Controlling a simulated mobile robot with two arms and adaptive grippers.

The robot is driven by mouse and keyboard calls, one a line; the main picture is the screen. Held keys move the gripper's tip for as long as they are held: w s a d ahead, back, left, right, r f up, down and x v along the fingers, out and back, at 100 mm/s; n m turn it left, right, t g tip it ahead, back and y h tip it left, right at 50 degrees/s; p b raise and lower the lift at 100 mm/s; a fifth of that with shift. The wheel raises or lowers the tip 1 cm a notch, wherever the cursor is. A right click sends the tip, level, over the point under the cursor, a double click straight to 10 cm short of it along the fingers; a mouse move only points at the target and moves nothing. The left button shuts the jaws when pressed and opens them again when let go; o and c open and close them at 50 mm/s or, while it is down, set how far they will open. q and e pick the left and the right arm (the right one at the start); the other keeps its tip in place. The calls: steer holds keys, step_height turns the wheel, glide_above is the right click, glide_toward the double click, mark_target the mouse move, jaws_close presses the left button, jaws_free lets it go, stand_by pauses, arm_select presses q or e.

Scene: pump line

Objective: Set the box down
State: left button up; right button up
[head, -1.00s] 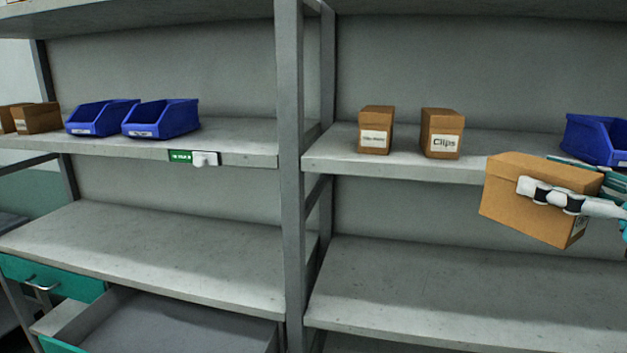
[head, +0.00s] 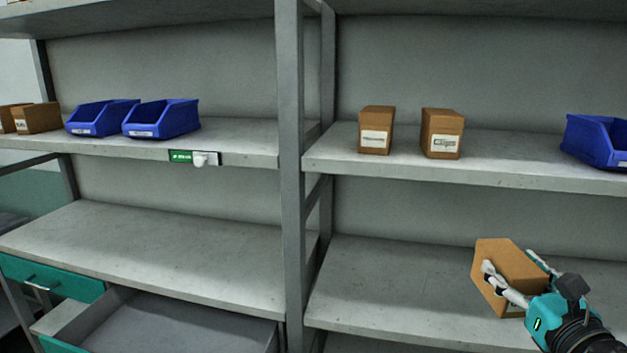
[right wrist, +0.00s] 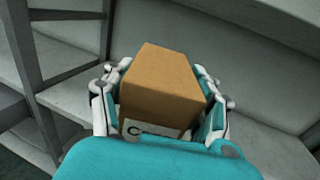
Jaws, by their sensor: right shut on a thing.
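My right gripper (head: 518,283) is shut on a brown cardboard box (head: 490,277) at the lower right of the head view. The box is tilted and is at the lower right shelf (head: 390,285); I cannot tell whether it touches the shelf. In the right wrist view the box (right wrist: 163,80) sits between the two fingers of the gripper (right wrist: 160,100), one on each side. Part of a white label shows on its near face, cut off by my gripper body. My left gripper is not in view.
Two small brown boxes (head: 376,130) (head: 442,133) and a blue bin (head: 597,141) stand on the shelf above. Two more blue bins (head: 162,119) (head: 102,118) stand at the upper left. A grey post (head: 290,180) divides the shelves. The lower right shelf is clear left of the box.

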steer(key=s+a+f+h, duration=0.1)
steer(key=s+a+f, duration=0.15)
steer(key=f, duration=0.95)
steer(key=s+a+f, duration=0.9)
steer(key=s, duration=0.2)
steer(key=shift+a, duration=0.2)
